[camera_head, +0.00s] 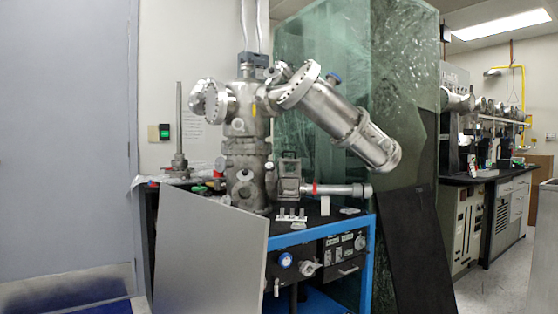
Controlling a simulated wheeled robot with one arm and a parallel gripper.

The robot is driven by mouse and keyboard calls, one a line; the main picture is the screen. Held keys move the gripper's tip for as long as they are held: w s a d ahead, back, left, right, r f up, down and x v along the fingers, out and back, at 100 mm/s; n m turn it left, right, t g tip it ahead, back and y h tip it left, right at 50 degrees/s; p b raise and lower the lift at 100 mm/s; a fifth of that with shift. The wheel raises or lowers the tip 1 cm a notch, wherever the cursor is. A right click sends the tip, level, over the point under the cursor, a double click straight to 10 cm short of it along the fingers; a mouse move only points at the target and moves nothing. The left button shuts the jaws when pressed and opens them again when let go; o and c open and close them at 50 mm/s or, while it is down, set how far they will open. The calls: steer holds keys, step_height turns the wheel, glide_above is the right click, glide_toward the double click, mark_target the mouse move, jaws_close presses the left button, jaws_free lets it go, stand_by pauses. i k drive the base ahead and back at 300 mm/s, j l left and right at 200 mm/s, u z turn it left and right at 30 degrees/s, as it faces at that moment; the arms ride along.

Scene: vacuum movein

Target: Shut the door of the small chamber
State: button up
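The small chamber (290,187) is a metal box at the right foot of the tall steel vacuum column (248,160), on the black top of a blue-framed bench. A squarish framed piece (290,163) stands up at its top and looks like the door, raised. The chamber is small in the picture, so I cannot tell exactly how far the door is open. A horizontal steel tube (340,189) with a red band runs right from the chamber. My gripper is not in view.
A grey panel (208,252) stands in front of the bench's left part. A black panel (415,250) leans at its right. Small pale pieces (291,215) lie before the chamber. A thick angled cylinder (345,122) hangs above right. Blue bench frame (320,232) forms the front edge.

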mark_target(289, 168)
steer(key=i+l+u, duration=0.3)
steer(key=i, duration=0.25)
steer(key=i+l+u, duration=0.35)
steer(key=i, duration=0.2)
